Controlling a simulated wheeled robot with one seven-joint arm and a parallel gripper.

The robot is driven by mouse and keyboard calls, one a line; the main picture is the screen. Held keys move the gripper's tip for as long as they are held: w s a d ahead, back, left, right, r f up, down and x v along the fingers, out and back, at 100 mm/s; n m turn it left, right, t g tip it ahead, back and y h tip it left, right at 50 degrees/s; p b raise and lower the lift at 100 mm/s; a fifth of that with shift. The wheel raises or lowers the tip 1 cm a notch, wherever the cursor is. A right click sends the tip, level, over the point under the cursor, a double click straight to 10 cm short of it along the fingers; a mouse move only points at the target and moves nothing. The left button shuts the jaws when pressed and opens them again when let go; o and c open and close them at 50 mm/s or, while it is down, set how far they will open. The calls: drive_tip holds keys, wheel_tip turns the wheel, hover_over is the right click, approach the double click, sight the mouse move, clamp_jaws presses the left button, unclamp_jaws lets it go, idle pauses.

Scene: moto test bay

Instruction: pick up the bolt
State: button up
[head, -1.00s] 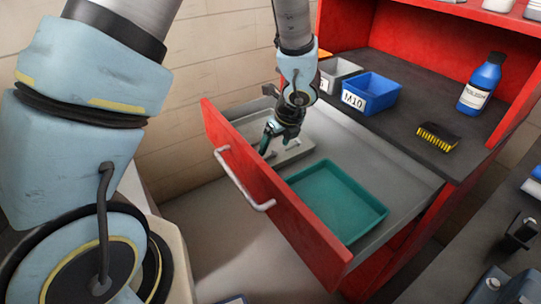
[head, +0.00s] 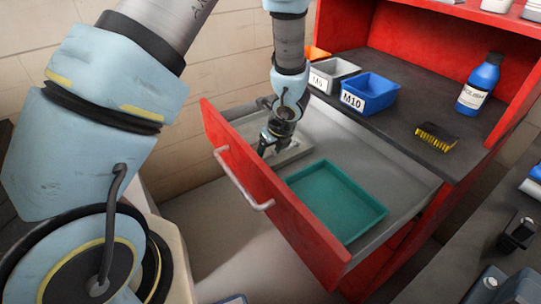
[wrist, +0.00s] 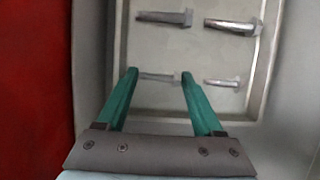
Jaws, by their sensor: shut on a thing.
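My gripper (head: 267,150) is down in the open drawer, over a pale grey tray (head: 298,152). In the wrist view its two green fingers (wrist: 159,76) are shut on a silver bolt (wrist: 158,77) that lies lengthwise between the fingertips. Several bolts are in the tray: one at the upper left (wrist: 165,18), one at the upper right (wrist: 233,26) and one just right of the right finger (wrist: 222,82). I cannot tell whether the held bolt still touches the tray floor. In the head view the bolt is hidden by my gripper.
The red drawer front (head: 270,195) stands close to the left of my gripper. A teal tray (head: 372,225) is empty in the drawer's front. On the bench above are a grey bin (head: 330,76), a blue M10 bin (head: 375,92), a brush (head: 437,136) and a blue bottle (head: 482,84).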

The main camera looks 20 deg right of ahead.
drive_tip(key=c, duration=0.5)
drive_tip(key=shift+c, duration=0.2)
